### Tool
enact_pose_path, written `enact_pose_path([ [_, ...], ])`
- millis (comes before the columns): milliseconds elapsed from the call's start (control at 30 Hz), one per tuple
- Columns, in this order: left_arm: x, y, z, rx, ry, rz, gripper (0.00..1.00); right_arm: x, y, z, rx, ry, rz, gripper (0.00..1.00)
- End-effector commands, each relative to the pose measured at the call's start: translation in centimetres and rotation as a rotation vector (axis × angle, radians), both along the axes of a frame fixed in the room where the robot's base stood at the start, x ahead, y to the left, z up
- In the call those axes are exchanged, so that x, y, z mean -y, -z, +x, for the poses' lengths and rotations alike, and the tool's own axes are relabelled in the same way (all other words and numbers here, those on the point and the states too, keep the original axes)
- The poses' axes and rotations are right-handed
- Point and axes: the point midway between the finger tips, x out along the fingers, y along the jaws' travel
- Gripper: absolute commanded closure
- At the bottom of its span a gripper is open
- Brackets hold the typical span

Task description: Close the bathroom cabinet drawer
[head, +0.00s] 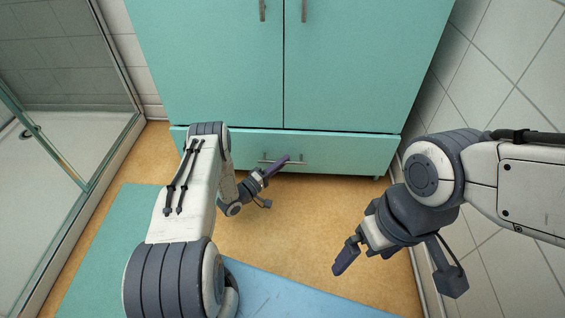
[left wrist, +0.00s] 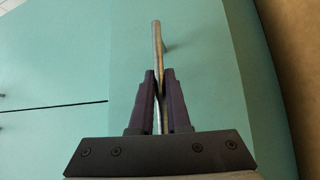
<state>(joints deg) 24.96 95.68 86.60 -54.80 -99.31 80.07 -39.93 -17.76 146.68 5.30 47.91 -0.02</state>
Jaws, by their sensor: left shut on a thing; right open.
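The teal cabinet (head: 215,65) stands against the back wall, with a wide low drawer (head: 345,150) under its two doors. The drawer front looks set slightly forward of the doors, with a dark line along its top; how far it is open is hard to tell. The drawer's metal bar handle (head: 298,163) is at the middle of its front. My left gripper (head: 280,163) is at this handle; in the left wrist view its fingers (left wrist: 160,82) are shut around the bar (left wrist: 157,40). My right gripper (head: 398,268) is open and empty, away from the drawer.
A glass shower enclosure (head: 80,110) stands at the left and a tiled wall (head: 500,60) at the right. A green mat (head: 105,225) and a blue mat (head: 285,295) lie on the tan floor (head: 300,225). The floor before the drawer is clear.

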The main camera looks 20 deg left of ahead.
Motion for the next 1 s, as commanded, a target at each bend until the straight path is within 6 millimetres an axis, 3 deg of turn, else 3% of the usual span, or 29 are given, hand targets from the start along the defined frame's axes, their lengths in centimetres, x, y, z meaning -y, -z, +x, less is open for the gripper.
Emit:
enact_pose_path([
  [233, -0.8, 0.2, 2.3, 0.001, -0.002, 0.001, 1.00, 0.0, 1.3, 0.0, 0.000, 0.000, 0.000, 0.00],
  [467, -0.9, 0.0, 2.5, -0.002, -0.007, 0.003, 1.00, 0.0, 1.1, 0.0, 0.000, 0.000, 0.000, 0.00],
  [500, -0.9, 0.0, 2.5, -0.002, -0.008, 0.003, 0.74, 0.0, 1.1, 0.0, 0.000, 0.000, 0.000, 0.00],
  [567, -0.9, 0.0, 2.5, -0.002, -0.007, 0.003, 0.55, 0.0, 1.1, 0.0, 0.000, 0.000, 0.000, 0.00],
  [1000, -1.4, 0.0, 1.4, -0.002, -0.006, 0.000, 0.55, 0.0, 0.3, 0.0, 0.000, 0.000, 0.000, 0.00],
])
